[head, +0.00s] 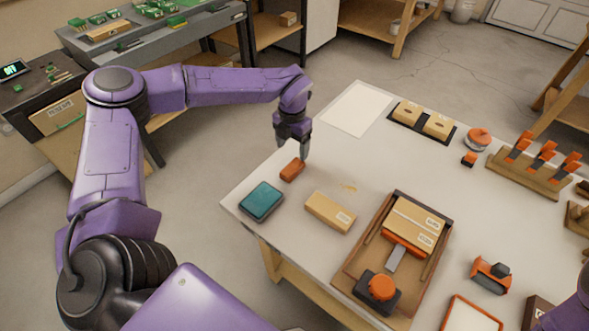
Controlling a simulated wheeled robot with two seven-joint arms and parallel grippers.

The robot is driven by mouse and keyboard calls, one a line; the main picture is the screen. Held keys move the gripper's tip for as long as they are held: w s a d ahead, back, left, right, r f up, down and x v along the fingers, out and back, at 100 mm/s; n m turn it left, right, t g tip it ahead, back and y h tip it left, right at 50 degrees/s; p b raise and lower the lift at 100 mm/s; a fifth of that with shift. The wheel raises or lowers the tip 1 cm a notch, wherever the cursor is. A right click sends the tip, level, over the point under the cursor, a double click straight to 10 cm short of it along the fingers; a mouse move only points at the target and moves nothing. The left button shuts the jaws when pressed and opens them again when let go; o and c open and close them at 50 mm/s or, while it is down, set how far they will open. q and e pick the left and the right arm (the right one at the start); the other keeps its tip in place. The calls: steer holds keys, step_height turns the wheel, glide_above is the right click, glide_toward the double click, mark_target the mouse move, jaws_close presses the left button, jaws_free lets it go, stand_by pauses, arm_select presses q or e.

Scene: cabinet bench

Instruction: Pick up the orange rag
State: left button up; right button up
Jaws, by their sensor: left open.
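The orange rag (291,171) looks like a small folded block. It lies on the white table (262,178) near its left edge, in the head view. My left gripper (300,151) points down right above the rag, with its fingers open. The fingertips are close to the rag's upper right end; I cannot tell if they touch it. My right gripper is out of the picture; only a purple piece of my right arm shows at the lower right corner.
A teal folded pad (262,201) lies just in front of the rag, and a cardboard box (330,212) lies to its right. A wooden tray (352,268) holds boxes and a tool. A white sheet (357,109) lies flat at the back. Orange-handled tools (542,155) stand in a rack.

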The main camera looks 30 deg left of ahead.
mark_target(293, 167)
arm_select(q)
step_height(293, 167, down, 2)
steer(key=shift+s+d+f, duration=0.1)
steer(key=shift+s+d, duration=0.05)
step_height(293, 167, down, 5)
steer(key=shift+s+f+p, duration=0.15)
steer(key=shift+p, duration=0.9)
steer(key=shift+d, duration=0.1)
steer(key=c, duration=1.1)
